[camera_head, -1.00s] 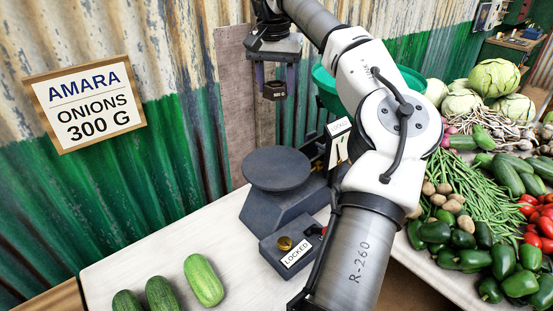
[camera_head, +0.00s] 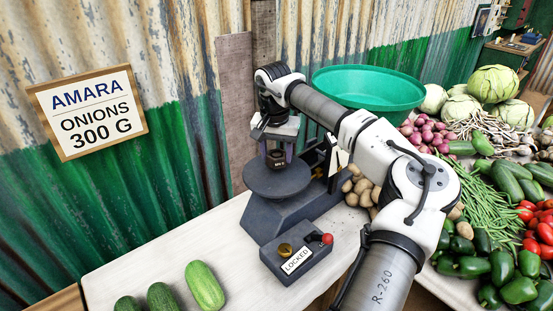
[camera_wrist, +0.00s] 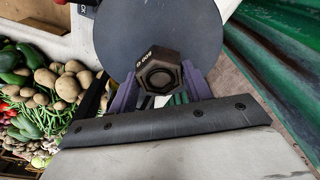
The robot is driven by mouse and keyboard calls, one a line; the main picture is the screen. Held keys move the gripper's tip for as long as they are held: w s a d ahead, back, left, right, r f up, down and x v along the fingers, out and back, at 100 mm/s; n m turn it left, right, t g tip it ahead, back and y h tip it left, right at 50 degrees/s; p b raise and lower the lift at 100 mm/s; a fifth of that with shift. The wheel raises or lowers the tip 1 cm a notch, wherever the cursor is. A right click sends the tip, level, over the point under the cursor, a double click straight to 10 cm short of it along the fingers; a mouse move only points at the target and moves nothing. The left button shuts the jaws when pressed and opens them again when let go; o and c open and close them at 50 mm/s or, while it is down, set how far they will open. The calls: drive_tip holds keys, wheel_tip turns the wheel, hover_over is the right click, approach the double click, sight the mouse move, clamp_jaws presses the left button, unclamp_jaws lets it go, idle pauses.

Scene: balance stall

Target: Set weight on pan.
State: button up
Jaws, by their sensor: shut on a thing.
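The dark hexagonal weight (camera_head: 276,159) is held between the fingers of my gripper (camera_head: 276,150). The weight also shows in the wrist view (camera_wrist: 159,73), with its top ring facing the camera and small lettering on its side. The round dark pan (camera_head: 268,186) of the scale is directly below the weight. In the wrist view the pan (camera_wrist: 125,35) fills the area behind and beyond the weight. The weight is very close to the pan; I cannot tell if it touches. The scale's base (camera_head: 285,215) carries a "LOCKED" label (camera_head: 296,261) beside a brass knob.
Three cucumbers (camera_head: 204,286) lie on the white counter (camera_head: 215,245) in front. A sign (camera_head: 88,112) on the wall reads "AMARA ONIONS 300 G". A green bowl (camera_head: 368,86) stands behind, with onions, potatoes and other vegetables to the right.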

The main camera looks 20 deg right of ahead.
sight(276, 155)
drive_tip(key=shift+f, duration=1.35)
drive_tip(key=shift+f, duration=0.1)
drive_tip(key=o, duration=1.3)
drive_tip(key=shift+o, duration=0.2)
wheel_tip(276, 155, up, 12)
drive_tip(key=s+b, duration=0.1)
drive_tip(key=shift+a, duration=0.35)
drive_tip(key=shift+s, duration=0.1)
